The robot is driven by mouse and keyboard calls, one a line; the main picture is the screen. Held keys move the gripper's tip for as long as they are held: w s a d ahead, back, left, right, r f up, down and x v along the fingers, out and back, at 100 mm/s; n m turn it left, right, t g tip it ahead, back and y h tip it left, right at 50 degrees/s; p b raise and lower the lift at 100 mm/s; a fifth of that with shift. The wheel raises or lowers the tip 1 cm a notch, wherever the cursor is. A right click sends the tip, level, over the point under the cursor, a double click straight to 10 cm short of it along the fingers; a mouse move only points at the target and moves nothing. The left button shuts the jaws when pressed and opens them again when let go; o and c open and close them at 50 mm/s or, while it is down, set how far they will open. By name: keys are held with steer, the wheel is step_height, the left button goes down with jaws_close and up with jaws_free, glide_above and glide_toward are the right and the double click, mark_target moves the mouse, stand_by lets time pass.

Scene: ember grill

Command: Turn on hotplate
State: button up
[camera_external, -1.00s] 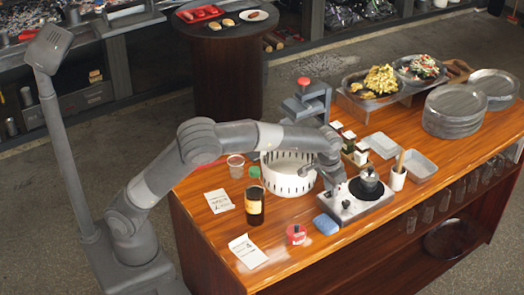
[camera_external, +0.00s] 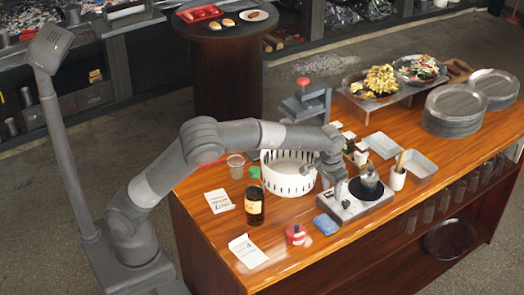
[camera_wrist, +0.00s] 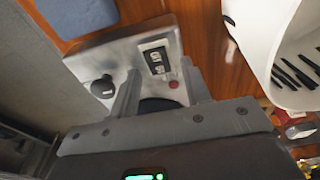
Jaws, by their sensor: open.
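My gripper (camera_external: 338,190) is pointed down over the panel. In the wrist view my gripper (camera_wrist: 162,90) is open and empty. I cannot tell whether the fingertips touch the panel.
A white slotted basket (camera_external: 288,177) stands close behind my gripper. A blue sponge (camera_external: 326,224) and a small red-and-white jar (camera_external: 296,235) lie in front of the hotplate.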

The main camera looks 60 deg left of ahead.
mark_target(327, 194)
step_height(327, 194, up, 11)
steer(key=s, duration=0.1)
steer(key=shift+s+f, duration=0.15)
steer(key=shift+s, duration=0.05)
steer(key=shift+a, duration=0.1)
stand_by(0.4)
